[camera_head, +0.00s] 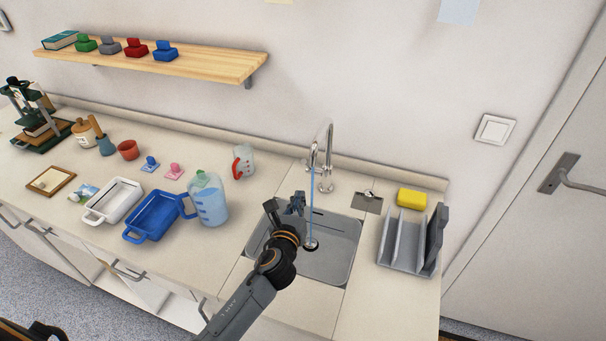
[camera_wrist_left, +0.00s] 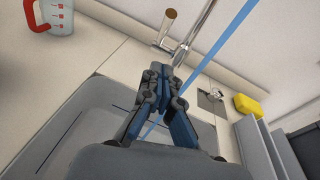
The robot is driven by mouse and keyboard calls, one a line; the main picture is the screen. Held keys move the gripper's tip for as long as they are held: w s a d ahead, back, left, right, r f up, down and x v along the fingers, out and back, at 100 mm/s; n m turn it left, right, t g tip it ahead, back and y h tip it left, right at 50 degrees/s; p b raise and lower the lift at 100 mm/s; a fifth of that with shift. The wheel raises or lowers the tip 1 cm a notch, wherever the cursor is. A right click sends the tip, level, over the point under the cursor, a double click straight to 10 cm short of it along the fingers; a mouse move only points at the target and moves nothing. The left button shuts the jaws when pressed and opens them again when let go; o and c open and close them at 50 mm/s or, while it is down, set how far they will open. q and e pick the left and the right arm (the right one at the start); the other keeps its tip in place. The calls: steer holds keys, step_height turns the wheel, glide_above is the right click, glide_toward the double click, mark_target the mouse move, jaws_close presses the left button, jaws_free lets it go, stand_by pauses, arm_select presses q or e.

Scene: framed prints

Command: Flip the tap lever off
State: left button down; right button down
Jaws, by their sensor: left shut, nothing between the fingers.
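The chrome tap (camera_head: 328,155) stands upright behind the sink (camera_head: 337,262). A blue stream of water (camera_head: 312,210) runs from its spout down to the drain. In the left wrist view, the tap (camera_wrist_left: 183,52) rises just beyond my fingertips, with a short rod with a brownish end beside it; I cannot tell for sure whether this rod is the lever. My left gripper (camera_head: 297,200) is shut and empty over the sink's back left part, left of the stream. The left wrist view shows its fingers (camera_wrist_left: 160,73) together, apparently short of the tap. My right gripper is not in view.
A water-filled jug (camera_head: 209,204), a blue tray (camera_head: 155,217) and a red-handled measuring cup (camera_head: 244,161) stand left of the sink. A grey rack (camera_head: 402,240) and a yellow sponge (camera_head: 412,198) are on the right. A wooden shelf (camera_head: 205,65) hangs above.

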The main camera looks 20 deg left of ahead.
mark_target(306, 167)
arm_select(q)
steer(key=w, duration=0.2)
steer(key=w+r+p, duration=0.1)
steer(key=w, duration=0.1)
steer(key=w+a, duration=0.1)
steer(key=w, duration=0.2)
steer(key=shift+r+p, duration=0.25)
steer(key=shift+p, duration=0.1)
steer(key=shift+w, duration=0.2)
steer(key=shift+a+r, duration=0.1)
